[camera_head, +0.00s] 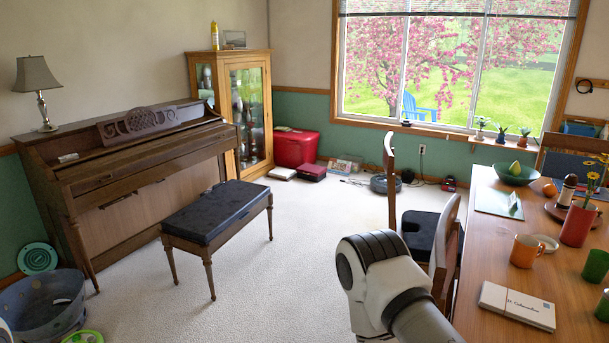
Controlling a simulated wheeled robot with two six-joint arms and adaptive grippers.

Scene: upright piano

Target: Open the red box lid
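The red box (296,148) stands on the carpet at the far wall, just right of the glass-door cabinet. It looks shut, with its lid on top, and a small item seems to lie on the lid's left part. It is small in the view, so the lid's edge is hard to make out. A white and dark link of my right arm shows at the bottom, far nearer to me than the box. Neither of my grippers is in view.
A dark red case (312,172) and a pale flat item (282,173) lie in front of the box. A piano bench (217,215) stands left of centre before the piano (128,170). A wooden table (480,258) and chairs fill the right. Open carpet (318,225) lies between.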

